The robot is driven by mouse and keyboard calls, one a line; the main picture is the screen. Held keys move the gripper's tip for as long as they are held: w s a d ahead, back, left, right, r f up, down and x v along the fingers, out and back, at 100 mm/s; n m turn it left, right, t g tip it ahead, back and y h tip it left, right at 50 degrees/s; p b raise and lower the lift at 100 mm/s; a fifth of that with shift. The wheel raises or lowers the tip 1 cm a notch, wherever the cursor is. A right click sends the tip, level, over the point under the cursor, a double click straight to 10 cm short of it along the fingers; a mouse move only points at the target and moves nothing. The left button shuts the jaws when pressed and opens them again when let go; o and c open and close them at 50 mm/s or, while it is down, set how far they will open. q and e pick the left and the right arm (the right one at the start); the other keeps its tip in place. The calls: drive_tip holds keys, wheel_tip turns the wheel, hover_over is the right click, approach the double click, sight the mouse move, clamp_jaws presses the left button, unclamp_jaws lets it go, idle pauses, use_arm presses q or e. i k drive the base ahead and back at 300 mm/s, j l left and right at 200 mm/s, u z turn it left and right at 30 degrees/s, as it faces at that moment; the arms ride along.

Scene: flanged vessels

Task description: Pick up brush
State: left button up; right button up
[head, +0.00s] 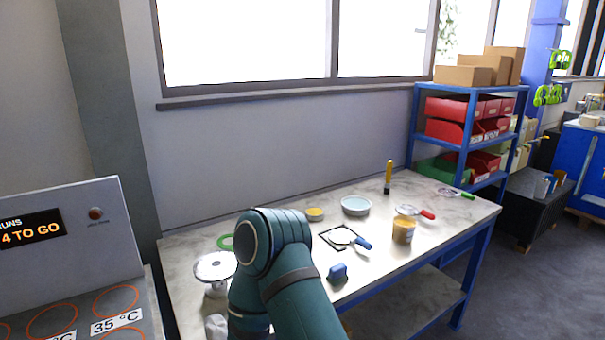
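An upright tool with a yellow handle and a dark lower end (389,177) stands at the back of the marble-topped table (455,212); it may be the brush, but its bristles are too small to make out. A blue-handled tool with a pale head (350,240) lies by a black square outline on the table. A red-handled tool with a pale round head (417,212) lies further right. A teal arm of mine rises in the front and covers part of the table's left side. Neither gripper's fingers show.
A white flanged vessel (215,267) is left of my arm. A shelf with red bins (455,131) stands behind right.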

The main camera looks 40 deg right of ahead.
sight(387, 185)
drive_tip(key=z, duration=2.05)
drive_tip(key=i+l+u, duration=0.1)
drive_tip(key=u, duration=0.35)
drive_tip(key=i+l+u, duration=0.1)
drive_tip(key=l+u, duration=0.15)
drive_tip(key=u, duration=0.15)
drive_tip(key=l+u, duration=0.2)
drive_tip(key=u, duration=0.25)
drive_tip(key=i+l+u, duration=0.1)
drive_tip(key=l+u, duration=0.15)
drive_tip(key=l, duration=0.25)
drive_tip(key=l+u, duration=0.25)
drive_tip(key=l, duration=0.2)
drive_tip(key=l+u, duration=0.15)
drive_tip(key=l, duration=0.85)
drive_tip(key=k+l+u, duration=0.15)
drive_tip(key=l, duration=0.85)
